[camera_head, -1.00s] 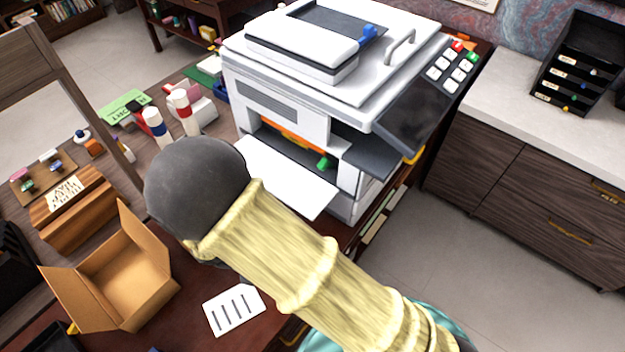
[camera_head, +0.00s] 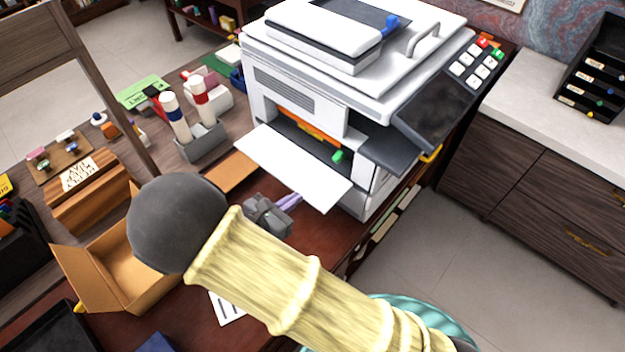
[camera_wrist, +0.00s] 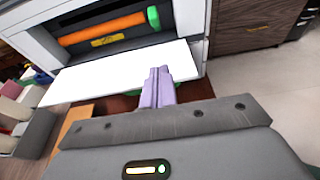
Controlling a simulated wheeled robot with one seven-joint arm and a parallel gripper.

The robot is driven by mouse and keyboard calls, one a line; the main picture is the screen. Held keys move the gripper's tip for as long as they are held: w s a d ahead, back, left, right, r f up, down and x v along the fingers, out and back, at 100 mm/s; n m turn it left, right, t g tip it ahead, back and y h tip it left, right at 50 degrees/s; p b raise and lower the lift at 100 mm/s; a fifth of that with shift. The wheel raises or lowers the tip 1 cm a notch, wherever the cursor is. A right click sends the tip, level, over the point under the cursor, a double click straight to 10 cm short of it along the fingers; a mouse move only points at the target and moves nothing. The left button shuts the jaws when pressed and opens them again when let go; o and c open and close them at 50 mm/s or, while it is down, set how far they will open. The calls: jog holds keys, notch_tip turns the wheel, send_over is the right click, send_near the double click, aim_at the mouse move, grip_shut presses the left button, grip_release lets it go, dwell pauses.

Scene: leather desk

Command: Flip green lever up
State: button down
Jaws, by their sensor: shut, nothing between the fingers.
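The green lever (camera_head: 337,155) is a small green piece inside the open front of the white printer (camera_head: 295,88). In the wrist view the green lever (camera_wrist: 153,17) sits at the right end of an orange roller (camera_wrist: 100,30). The printer's white front panel (camera_head: 292,166) is folded down. My gripper (camera_head: 290,200) has pale purple fingers, shut and empty, below and in front of the panel. In the wrist view the fingertips (camera_wrist: 158,75) overlap the panel's front edge, short of the lever. I cannot tell whether they touch the panel.
An open cardboard box (camera_head: 85,275) and a grey holder (camera_head: 203,140) with two bottles stand left of the printer. A dark control screen (camera_head: 435,110) juts out at its right front corner. Floor is free to the right of the desk.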

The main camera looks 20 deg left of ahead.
aim_at(317, 191)
jog(key=p+x, duration=0.3)
jog(key=x, duration=0.6)
jog(key=shift+w+d, duration=0.15)
jog(key=shift+w+d+r+p, duration=0.25)
jog(key=shift+w+r+p, duration=0.15)
jog(key=shift+w, duration=0.15)
jog(key=shift+w+d+r+p, duration=0.3)
jog(key=shift+w+p, duration=0.1)
jog(key=shift+w, duration=0.15)
jog(key=shift+w+d+r, duration=0.2)
jog(key=shift+w+d, duration=0.05)
jog(key=shift+w, duration=0.35)
jog(key=shift+a+r+p, duration=0.15)
jog(key=shift+p, duration=0.25)
